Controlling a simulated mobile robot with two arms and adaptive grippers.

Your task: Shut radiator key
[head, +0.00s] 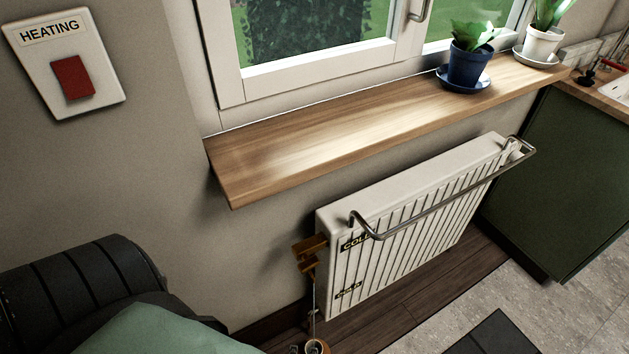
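A white ribbed radiator (410,225) stands against the wall under the window sill. Brass-coloured fittings (310,252) stick out at its left end, with a thin pipe running down from them. I cannot tell which of these parts is the radiator key, or how it is turned. Dark labels (352,242) with yellow lettering sit on the radiator's left side; the upper one is partly behind the rail bracket. Neither of my grippers is in view.
A metal rail (450,198) runs along the radiator's front. The wooden sill (340,130) overhangs it, bearing a blue plant pot (469,65) and a white one (540,44). A black padded seat (85,290) with green cloth fills the lower left. A HEATING switch (72,77) hangs on the wall.

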